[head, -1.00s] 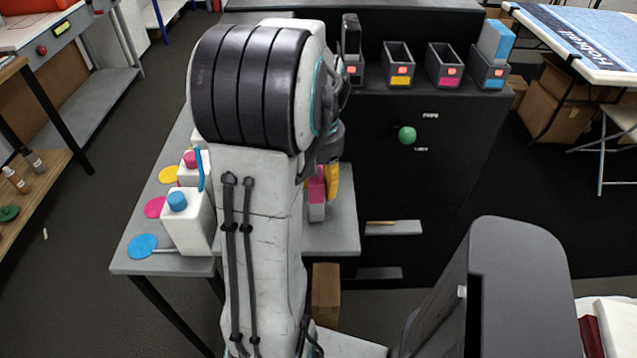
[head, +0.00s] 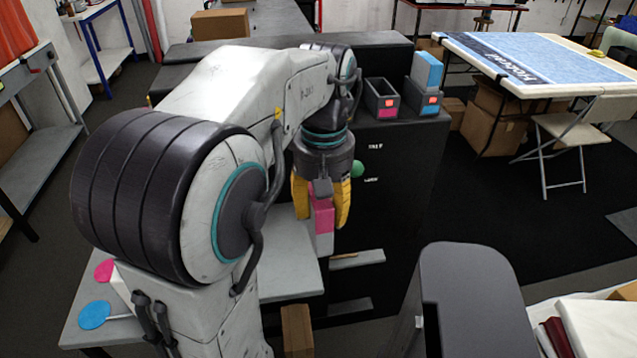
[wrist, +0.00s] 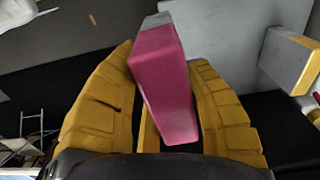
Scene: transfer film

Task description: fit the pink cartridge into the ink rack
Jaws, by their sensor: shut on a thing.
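The pink cartridge (head: 321,217), pink above and grey-white below, is held between the yellow fingers of my gripper (head: 322,205). It hangs roughly upright in front of the black cabinet in the head view. In the wrist view the cartridge (wrist: 163,80) fills the gap between the fingers of my gripper (wrist: 160,100), slightly tilted. The ink rack stands on top of the cabinet. Its pink-marked slot (head: 381,97) looks empty, and the blue-marked slot (head: 421,97) holds a blue cartridge (head: 427,70). My arm hides the other slots.
A green knob (head: 357,169) sticks out from the cabinet (head: 385,180) near my gripper. A grey side table (head: 285,275) lies below, with pink (head: 104,270) and blue (head: 94,315) discs at its left. Small ledges (head: 357,259) jut from the cabinet front.

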